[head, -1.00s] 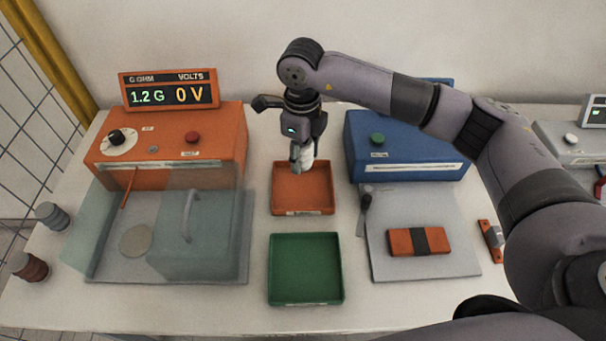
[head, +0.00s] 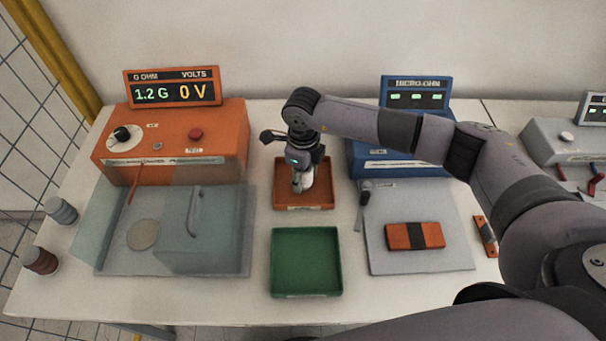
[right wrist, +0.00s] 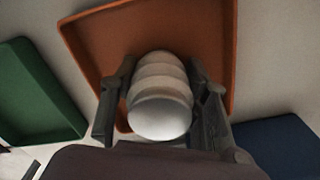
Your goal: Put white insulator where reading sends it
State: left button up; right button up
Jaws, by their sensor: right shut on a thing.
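The white insulator (right wrist: 160,100) is ribbed and sits between the fingers of my right gripper (right wrist: 160,105) in the right wrist view. In the head view my right gripper (head: 302,185) is over the orange tray (head: 284,202), low down, and mostly hides the insulator. I cannot tell whether the insulator touches the tray floor. The green tray (head: 306,262) is empty, in front of the orange one. The orange meter's display (head: 174,91) reads 1.2 G and 0 V. My left gripper is not in view.
A clear-covered test box (head: 195,235) stands at left, with a grey (head: 61,211) and a brown insulator (head: 40,260) beside it. At right are a blue micro-ohm meter (head: 415,160) and a grey mat (head: 420,264) with an orange block (head: 414,236).

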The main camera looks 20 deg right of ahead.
jog(key=o, duration=1.5)
jog(key=shift+f, duration=0.1)
jog(key=shift+c, duration=0.2)
jog(key=shift+r+p, duration=0.3)
notch_tip(320, 180, up, 10)
jog(key=b, duration=0.4)
jog(key=shift+r, duration=0.15)
jog(key=shift+r+b, duration=0.35)
jog(key=shift+r, duration=0.4)
jog(key=shift+f, duration=0.1)
